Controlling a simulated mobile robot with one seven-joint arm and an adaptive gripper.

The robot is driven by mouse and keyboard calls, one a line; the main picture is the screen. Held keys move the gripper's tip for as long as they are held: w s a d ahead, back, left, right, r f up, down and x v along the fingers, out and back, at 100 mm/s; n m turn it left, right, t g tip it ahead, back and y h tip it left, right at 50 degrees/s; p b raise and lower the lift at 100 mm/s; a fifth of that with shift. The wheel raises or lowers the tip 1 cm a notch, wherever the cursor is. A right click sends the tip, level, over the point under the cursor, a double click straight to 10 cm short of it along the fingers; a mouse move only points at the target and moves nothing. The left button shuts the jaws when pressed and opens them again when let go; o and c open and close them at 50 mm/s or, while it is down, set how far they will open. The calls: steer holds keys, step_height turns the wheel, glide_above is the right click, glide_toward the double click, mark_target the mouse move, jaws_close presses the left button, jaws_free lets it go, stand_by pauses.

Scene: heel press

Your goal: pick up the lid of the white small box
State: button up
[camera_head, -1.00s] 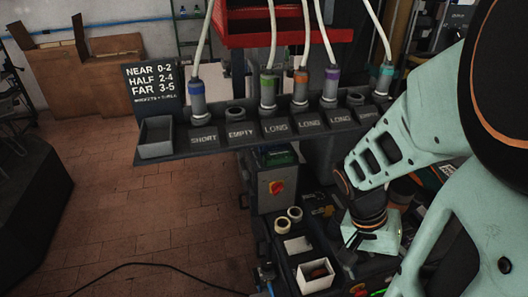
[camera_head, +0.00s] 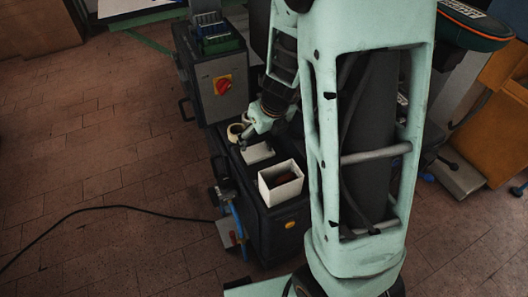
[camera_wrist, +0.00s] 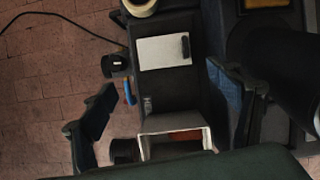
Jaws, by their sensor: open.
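The lid is a flat white plate (camera_head: 257,152) lying on a dark cart top, behind the open white small box (camera_head: 281,183). In the wrist view the lid (camera_wrist: 162,54) shows a short dark handle near its right edge. The box (camera_wrist: 177,127) shows at the bottom of that view, with a reddish-brown thing inside. My gripper (camera_wrist: 163,82) is open and empty, its two fingers spread wide to either side above the cart. The lid is just beyond the fingertips in that view. In the head view my arm partly hides the gripper.
Cream tape rolls (camera_head: 236,131) stand behind the lid on the cart (camera_head: 265,219). A grey cabinet with a red-and-yellow switch (camera_head: 222,85) is behind them. A black cable (camera_head: 110,207) runs over the brick floor, which is clear at left.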

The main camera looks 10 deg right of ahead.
mark_target(257, 150)
steer(key=shift+m, duration=0.7)
steer(key=b+x, duration=0.2)
steer(key=x, duration=0.2)
steer(key=b+x, duration=0.3)
steer(key=x, duration=0.1)
steer(key=b+x, duration=0.2)
steer(key=x, duration=0.2)
steer(key=shift+w+d, duration=0.25)
steer(key=shift+w, duration=0.2)
steer(key=shift+r, duration=0.1)
steer(key=c, duration=0.6)
